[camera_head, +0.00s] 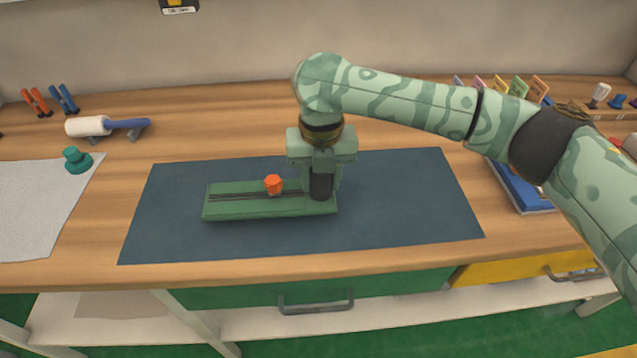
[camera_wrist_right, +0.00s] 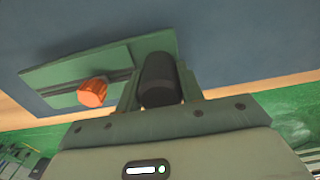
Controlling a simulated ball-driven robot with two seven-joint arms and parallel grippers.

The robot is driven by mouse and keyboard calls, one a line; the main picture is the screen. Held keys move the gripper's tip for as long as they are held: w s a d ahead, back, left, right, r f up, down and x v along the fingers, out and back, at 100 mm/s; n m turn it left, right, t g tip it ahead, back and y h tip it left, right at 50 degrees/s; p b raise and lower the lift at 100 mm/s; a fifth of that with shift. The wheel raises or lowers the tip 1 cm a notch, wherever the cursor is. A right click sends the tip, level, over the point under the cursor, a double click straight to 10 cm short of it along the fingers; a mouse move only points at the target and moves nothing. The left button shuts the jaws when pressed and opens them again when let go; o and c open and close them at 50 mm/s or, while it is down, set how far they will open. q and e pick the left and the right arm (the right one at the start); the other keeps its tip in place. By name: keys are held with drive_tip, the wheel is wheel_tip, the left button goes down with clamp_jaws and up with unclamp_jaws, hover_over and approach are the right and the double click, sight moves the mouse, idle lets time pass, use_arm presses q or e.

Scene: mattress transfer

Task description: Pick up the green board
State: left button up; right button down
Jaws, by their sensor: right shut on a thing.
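The green board (camera_head: 232,203) is long and flat, with dark grooves along it and an orange knob (camera_head: 273,184) near its middle. It lies level over the dark blue mat (camera_head: 400,200); I see no clear gap under it. A black upright cylinder (camera_head: 320,186) stands at the board's right end. My right gripper (camera_head: 322,180) comes down from above and is shut on this cylinder. In the right wrist view the black cylinder (camera_wrist_right: 160,80) sits between the fingers, with the board (camera_wrist_right: 100,65) and the orange knob (camera_wrist_right: 92,92) beyond. My left gripper is not in view.
The mat lies on a wooden workbench (camera_head: 80,270). A grey sheet with a teal knob (camera_head: 77,160) is at the left, with a white roller (camera_head: 88,126) behind. A blue item (camera_head: 522,190) and small racks stand at the right. The mat around the board is clear.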

use_arm(q)
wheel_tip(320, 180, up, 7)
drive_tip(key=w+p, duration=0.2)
drive_tip(key=p, duration=0.4)
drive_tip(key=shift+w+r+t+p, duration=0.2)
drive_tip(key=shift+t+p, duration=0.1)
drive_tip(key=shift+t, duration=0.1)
use_arm(e)
drive_tip(key=s+a+r, duration=0.1)
drive_tip(key=s+r, duration=0.8)
drive_tip(key=s, duration=0.4)
drive_tip(key=shift+s+r, duration=0.25)
drive_tip(key=shift+s, duration=0.15)
drive_tip(key=shift+w+a, duration=0.1)
use_arm(q)
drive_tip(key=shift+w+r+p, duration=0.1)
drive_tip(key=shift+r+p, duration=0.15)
drive_tip(key=shift+p, duration=0.1)
use_arm(e)
drive_tip(key=shift+w+d, duration=0.2)
drive_tip(key=shift+w, duration=2.1)
drive_tip(key=shift+w+d, duration=0.2)
drive_tip(key=shift+w, duration=2.1)
drive_tip(key=shift+w+d, duration=0.2)
drive_tip(key=shift+w, duration=2.1)
drive_tip(key=shift+f, duration=0.15)
